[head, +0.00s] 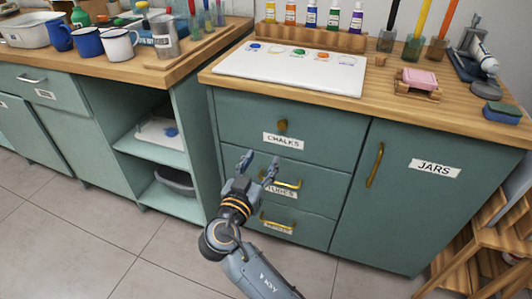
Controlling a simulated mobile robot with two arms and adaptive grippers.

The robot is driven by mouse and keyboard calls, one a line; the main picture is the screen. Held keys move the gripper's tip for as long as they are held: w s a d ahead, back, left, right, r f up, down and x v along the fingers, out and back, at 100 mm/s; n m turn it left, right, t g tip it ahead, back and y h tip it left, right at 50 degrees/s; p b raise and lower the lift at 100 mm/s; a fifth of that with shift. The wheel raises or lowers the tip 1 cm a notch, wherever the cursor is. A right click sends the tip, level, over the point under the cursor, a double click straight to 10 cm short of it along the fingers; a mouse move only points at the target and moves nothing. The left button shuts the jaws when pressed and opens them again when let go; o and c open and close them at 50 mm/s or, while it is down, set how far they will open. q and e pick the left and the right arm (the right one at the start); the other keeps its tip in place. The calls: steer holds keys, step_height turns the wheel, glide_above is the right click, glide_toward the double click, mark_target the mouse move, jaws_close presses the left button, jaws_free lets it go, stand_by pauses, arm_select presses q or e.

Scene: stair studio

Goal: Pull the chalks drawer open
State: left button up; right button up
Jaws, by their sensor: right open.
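The chalks drawer (320,127) is the top drawer of the green cabinet, with a white CHALKS label (283,141). Its front looks flush and shut. A small round brass knob (282,125) sits above the label. My right gripper (260,163) is open and empty. In the picture its fingertips are below and left of the knob, apart from it, in front of the lower drawers. It partly covers the middle drawer's label and handle. My left gripper is not in view.
The middle drawer has a brass bar handle (285,183), and the bottom drawer another (276,222). The JARS door (425,205) is right. A white palette tray (290,82) lies on top. An open shelf unit (160,150) stands left. Wooden steps (500,240) stand at lower right.

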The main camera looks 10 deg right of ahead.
glide_toward(281, 126)
steer(key=x, duration=0.8)
steer(key=shift+w, duration=0.1)
jaws_close()
